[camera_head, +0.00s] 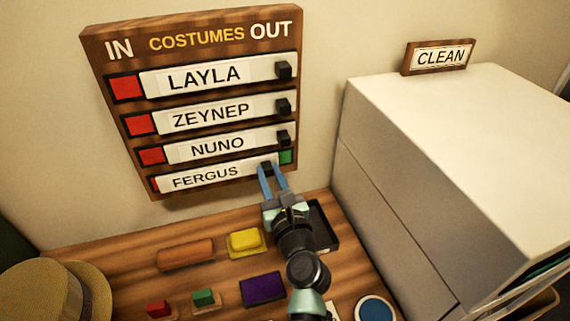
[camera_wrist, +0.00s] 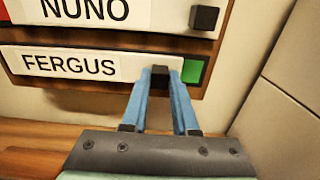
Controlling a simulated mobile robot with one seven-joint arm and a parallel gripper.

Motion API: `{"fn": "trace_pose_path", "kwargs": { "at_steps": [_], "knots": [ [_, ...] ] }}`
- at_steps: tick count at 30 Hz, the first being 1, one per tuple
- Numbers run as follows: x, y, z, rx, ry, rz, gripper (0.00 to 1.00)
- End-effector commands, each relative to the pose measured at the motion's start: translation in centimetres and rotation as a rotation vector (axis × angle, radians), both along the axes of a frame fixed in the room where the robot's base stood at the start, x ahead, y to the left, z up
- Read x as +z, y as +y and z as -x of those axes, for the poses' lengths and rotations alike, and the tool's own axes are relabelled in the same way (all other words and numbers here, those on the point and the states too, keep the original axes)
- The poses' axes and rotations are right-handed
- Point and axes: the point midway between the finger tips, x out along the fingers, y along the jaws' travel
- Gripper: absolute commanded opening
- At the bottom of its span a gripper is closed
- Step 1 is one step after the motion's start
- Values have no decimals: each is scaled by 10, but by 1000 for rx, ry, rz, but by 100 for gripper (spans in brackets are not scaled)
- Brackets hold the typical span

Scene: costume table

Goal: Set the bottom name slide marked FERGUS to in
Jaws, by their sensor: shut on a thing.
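The bottom name slide marked FERGUS (camera_head: 206,178) sits in the lowest row of the wooden COSTUMES board (camera_head: 194,17). It also shows in the wrist view (camera_wrist: 68,66). It is shifted left towards IN. A green patch (camera_head: 286,157) shows at its right end, and only a thin red sliver (camera_head: 155,184) shows at its left. My gripper (camera_head: 268,168) is shut on the slide's dark knob (camera_wrist: 160,71), with one blue finger on each side. The fingers partly hide the knob.
The LAYLA (camera_head: 205,76), ZEYNEP (camera_head: 211,115) and NUNO (camera_head: 217,144) slides above sit further right, red showing at left. A white cabinet (camera_head: 440,130) stands to the right. Brushes, colored blocks and a black tray (camera_head: 322,228) lie on the wooden table below.

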Motion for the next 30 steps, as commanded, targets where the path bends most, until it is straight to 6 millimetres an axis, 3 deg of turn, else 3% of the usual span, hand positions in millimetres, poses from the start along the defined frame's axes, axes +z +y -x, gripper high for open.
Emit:
{"fn": "trace_pose_path", "kwargs": {
  "at_steps": [4,13,14,18,30],
  "knots": [
    [1,18,6,3,3,0,0],
    [-1,22,7,7,3,0,0],
    [-1,22,7,7,3,0,29],
    [-1,22,7,7,2,1,54],
    [-1,18,10,1,1,0,57]
  ]
}}
